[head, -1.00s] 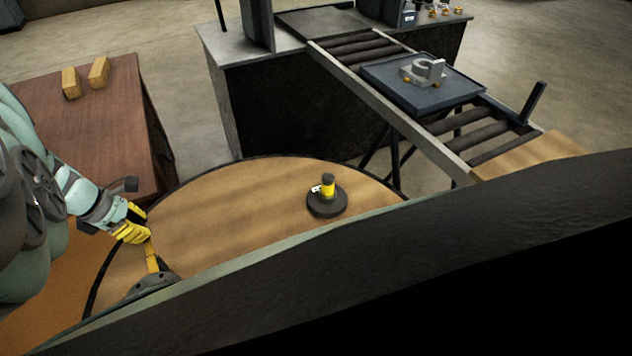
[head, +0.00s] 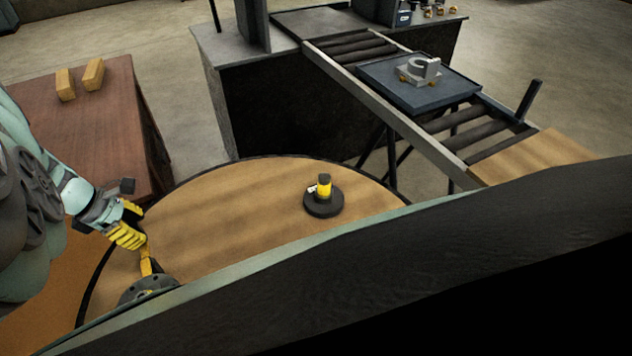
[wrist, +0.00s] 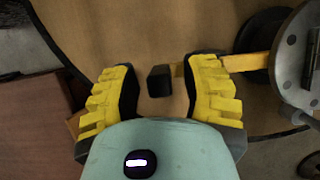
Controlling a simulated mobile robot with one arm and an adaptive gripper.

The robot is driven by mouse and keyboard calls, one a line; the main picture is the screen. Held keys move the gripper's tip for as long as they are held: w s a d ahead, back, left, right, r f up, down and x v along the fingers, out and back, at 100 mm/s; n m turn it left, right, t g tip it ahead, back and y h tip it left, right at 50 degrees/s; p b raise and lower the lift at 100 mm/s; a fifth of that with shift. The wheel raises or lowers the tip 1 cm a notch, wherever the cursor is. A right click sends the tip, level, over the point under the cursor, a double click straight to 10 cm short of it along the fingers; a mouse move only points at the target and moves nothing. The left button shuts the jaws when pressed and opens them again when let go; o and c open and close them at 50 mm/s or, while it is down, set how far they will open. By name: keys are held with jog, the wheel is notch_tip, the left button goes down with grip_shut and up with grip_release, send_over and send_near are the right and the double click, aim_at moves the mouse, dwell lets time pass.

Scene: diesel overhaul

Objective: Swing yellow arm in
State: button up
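The yellow arm (head: 146,262) is a short flat bar beside a grey round hub (head: 150,287) at the lower left of the head view. In the wrist view, the yellow bar (wrist: 248,62) runs from near the grey flanged hub (wrist: 300,65) to a black end block (wrist: 159,80). My gripper (head: 134,238) has yellow ribbed fingers and is over the arm's outer end. In the wrist view, my gripper (wrist: 162,78) is open, with the black block between its fingers and gaps on both sides. The right finger covers part of the bar.
A round wooden table (head: 230,220) carries a black-based yellow post (head: 324,188). A brown table (head: 100,135) with two wooden blocks (head: 80,78) stands left. A roller conveyor (head: 470,132) holds a dark plate (head: 418,88) with a grey bracket. A large dark surface fills the lower right.

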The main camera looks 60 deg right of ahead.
jog(key=shift+o, duration=0.2)
jog(key=shift+r, duration=0.1)
jog(key=v, duration=1.1)
jog(key=shift+w+a+r, duration=0.15)
jog(key=shift+a+r, duration=0.1)
jog(key=shift+r, duration=0.1)
